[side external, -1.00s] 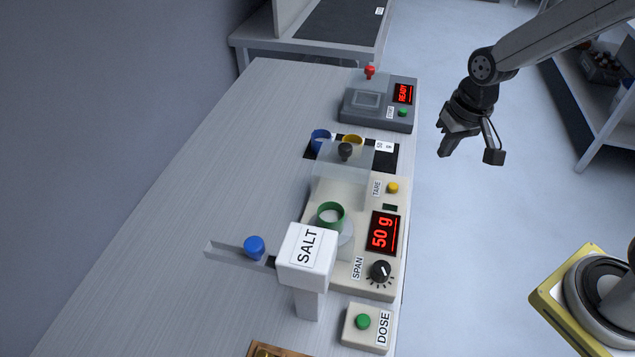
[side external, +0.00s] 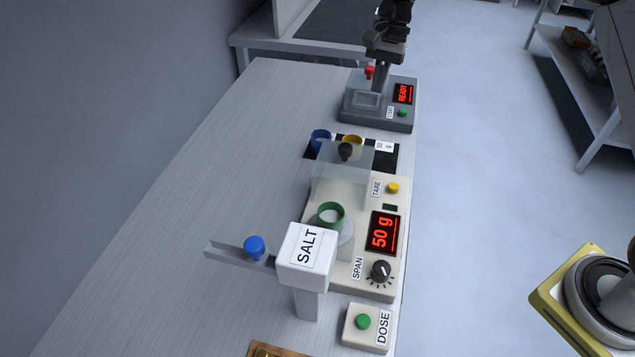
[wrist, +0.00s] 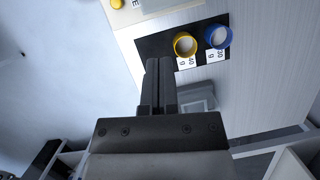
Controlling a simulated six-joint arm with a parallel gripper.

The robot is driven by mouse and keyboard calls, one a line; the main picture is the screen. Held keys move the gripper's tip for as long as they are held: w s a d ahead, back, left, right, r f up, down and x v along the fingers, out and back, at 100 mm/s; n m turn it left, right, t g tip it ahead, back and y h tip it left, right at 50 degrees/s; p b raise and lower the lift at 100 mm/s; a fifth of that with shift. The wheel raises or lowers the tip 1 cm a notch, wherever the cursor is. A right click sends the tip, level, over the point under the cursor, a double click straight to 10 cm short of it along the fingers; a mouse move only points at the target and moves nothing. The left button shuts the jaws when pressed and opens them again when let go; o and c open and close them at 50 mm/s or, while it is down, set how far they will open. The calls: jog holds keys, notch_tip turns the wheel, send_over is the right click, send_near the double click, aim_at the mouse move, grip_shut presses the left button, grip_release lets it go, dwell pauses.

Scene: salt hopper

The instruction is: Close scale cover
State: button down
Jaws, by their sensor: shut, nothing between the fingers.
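The scale (side external: 365,270) is a cream box on the bench, and its red display reads 50 g. Its clear cover (side external: 345,175) with a dark knob (side external: 345,151) stands toward the scale's far end. A green-rimmed cup (side external: 331,216) sits on the pan, apart from the cover and not under it. My gripper (side external: 380,85) is above the grey READY unit at the far end of the bench, apart from the cover. In the wrist view my gripper (wrist: 158,68) is shut and empty, its two fingers together. The cover is not clearly seen in the wrist view.
The salt hopper (side external: 306,255) with its blue-knobbed slide stands near the cup. A blue cup (side external: 320,140) and a yellow cup (side external: 353,141) sit on a black mat behind the cover. The grey READY unit (side external: 380,105) is beyond. The bench's left side is clear.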

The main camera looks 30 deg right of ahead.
jog(key=shift+w+a+r+m+g, duration=0.15)
jog(key=shift+w+r+m, duration=0.1)
jog(key=shift+w, duration=0.15)
jog(key=shift+w+a+r+m+g, duration=0.15)
jog(key=shift+w+m, duration=0.1)
jog(key=shift+w, duration=0.15)
jog(key=shift+f, duration=0.15)
send_near(355, 145)
jog(key=a+f, duration=0.1)
jog(key=s+a+f, duration=0.1)
jog(key=f, duration=0.1)
jog(key=s+a+f, duration=0.1)
jog(key=shift+f, duration=0.35)
jog(key=shift+s+a, duration=0.45)
jog(key=shift+a, duration=0.15)
jog(key=shift+s+a, duration=0.2)
jog(key=s+a, duration=0.8)
jog(key=shift+s+a, duration=0.3)
